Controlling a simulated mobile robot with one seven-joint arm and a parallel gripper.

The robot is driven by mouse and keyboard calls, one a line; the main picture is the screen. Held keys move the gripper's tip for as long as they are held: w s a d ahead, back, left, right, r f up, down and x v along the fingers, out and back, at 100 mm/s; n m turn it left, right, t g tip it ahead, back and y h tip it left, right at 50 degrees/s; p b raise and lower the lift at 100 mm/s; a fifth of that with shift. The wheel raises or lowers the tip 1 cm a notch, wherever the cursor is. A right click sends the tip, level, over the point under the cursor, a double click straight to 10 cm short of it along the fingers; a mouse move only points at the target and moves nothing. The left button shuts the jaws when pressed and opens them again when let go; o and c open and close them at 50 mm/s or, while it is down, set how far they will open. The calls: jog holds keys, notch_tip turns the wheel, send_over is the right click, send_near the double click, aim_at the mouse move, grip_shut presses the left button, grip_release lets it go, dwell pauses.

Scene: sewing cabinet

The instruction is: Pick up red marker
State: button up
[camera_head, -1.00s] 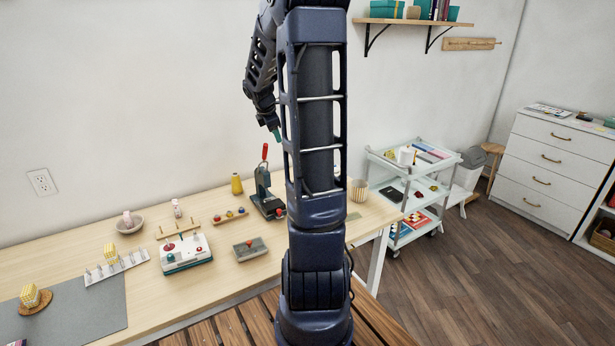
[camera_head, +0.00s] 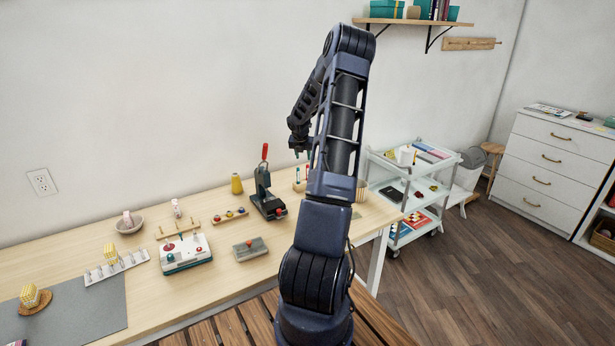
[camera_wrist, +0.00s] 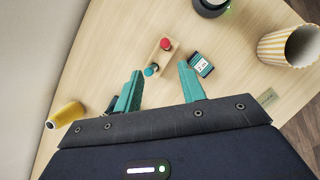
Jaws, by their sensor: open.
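A small wooden block (camera_wrist: 159,57) stands on the table with two round tops on it, one red and one teal. The red top, seen from above, looks like the red marker (camera_wrist: 166,43); the teal one (camera_wrist: 150,71) is nearer my gripper. My gripper (camera_wrist: 160,71) is open and empty, its teal fingers on either side of the block in the wrist view and apparently above it. In the head view the block (camera_head: 299,186) is partly hidden by my arm, and my gripper (camera_head: 297,151) is above it.
A small dark box (camera_wrist: 201,64) lies right of the block. A striped cup (camera_wrist: 289,45) stands at the right and a yellow cone (camera_wrist: 66,115) at the left. A dark press with a red handle (camera_head: 264,185) stands close by on the table (camera_head: 215,285).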

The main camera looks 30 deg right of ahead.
aim_at(307, 167)
jog(key=shift+s+d+x, duration=0.1)
jog(key=shift+d+x, duration=0.05)
jog(key=shift+x, duration=1.85)
jog(key=shift+s+d+x, duration=0.15)
jog(key=shift+x, duration=1.8)
jog(key=shift+s+d+x, duration=0.1)
jog(key=shift+d+x, duration=0.05)
jog(key=shift+x, duration=1.85)
grip_shut()
